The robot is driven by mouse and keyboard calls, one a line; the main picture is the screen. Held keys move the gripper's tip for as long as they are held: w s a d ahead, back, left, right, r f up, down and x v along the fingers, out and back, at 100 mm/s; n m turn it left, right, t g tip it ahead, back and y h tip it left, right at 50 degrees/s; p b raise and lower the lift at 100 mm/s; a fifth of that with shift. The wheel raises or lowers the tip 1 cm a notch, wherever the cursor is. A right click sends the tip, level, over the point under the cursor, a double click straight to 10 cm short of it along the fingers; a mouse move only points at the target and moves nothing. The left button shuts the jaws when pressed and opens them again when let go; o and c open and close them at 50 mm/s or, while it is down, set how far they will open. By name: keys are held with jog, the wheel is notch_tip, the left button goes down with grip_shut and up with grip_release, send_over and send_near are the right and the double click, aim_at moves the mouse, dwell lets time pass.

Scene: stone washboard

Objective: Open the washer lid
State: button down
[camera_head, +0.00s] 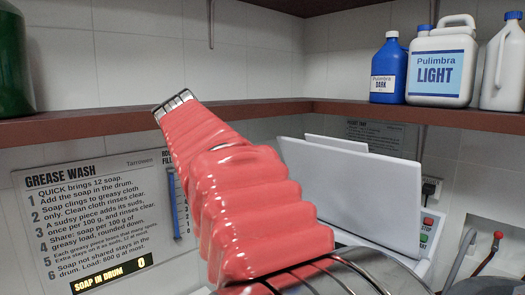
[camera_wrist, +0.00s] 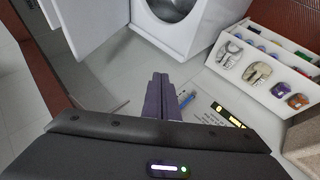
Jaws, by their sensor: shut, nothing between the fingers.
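In the wrist view, my gripper (camera_wrist: 160,78) shows as two dark fingers pressed together, with nothing between them. The white washer (camera_wrist: 205,38) stands beyond the fingertips, apart from them, with a round opening at the picture's top edge. A white panel (camera_wrist: 88,22) stands to its left. In the head view, a broad white panel (camera_head: 350,195), which looks like the washer lid, stands tilted up, with another white edge behind it. My red ribbed arm covers its lower left part. I cannot tell how the panel joins the washer.
A brown shelf (camera_head: 345,108) crosses above, holding a blue bottle (camera_head: 388,65) and white jugs (camera_head: 440,72). An instruction board (camera_head: 95,215) hangs at left. Red and green buttons (camera_head: 426,228) sit right of the panel. A white rack (camera_wrist: 265,68) with colourful items stands right in the wrist view.

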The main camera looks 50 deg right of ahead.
jog(key=s+a+f+y, duration=0.2)
jog(key=s+a+f, duration=0.3)
jog(key=a+f, duration=0.3)
jog(key=s+a+f+t+y, duration=0.1)
jog(key=s+a+f+y, duration=0.2)
jog(key=a, duration=1.1)
jog(key=s+a+f+y, duration=0.3)
jog(key=s+a+f, duration=0.6)
jog(key=a+f, duration=0.3)
notch_tip(320, 180, down, 2)
jog(key=shift+f, duration=0.1)
jog(key=shift+a, duration=0.15)
